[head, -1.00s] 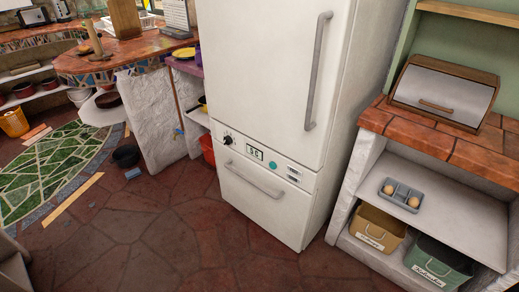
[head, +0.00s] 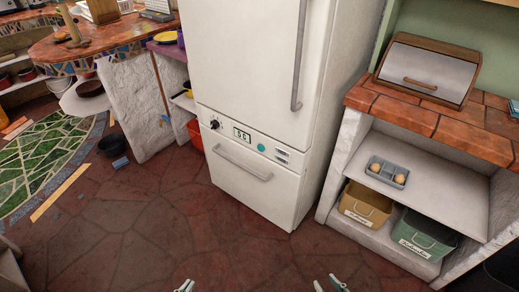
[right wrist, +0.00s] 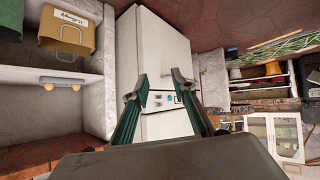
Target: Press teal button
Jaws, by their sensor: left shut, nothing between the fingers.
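The teal button (head: 261,147) is a small round disc on the control strip of the white fridge (head: 247,65). In the right wrist view the button (right wrist: 170,99) shows between my fingers, with the fridge turned in the picture. My left gripper (head: 185,286) is shut and empty at the bottom edge of the head view. My right gripper (head: 329,284) is open and empty at the bottom edge, right of the left one. Both are apart from the fridge. The right wrist view also shows its two spread fingers (right wrist: 160,80).
A dark knob (head: 214,125) is left of the display, and a drawer handle (head: 243,165) lies below. Shelves with bins (head: 366,204) and an egg tray (head: 387,172) stand right of the fridge. The stone floor (head: 150,225) before the fridge is clear.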

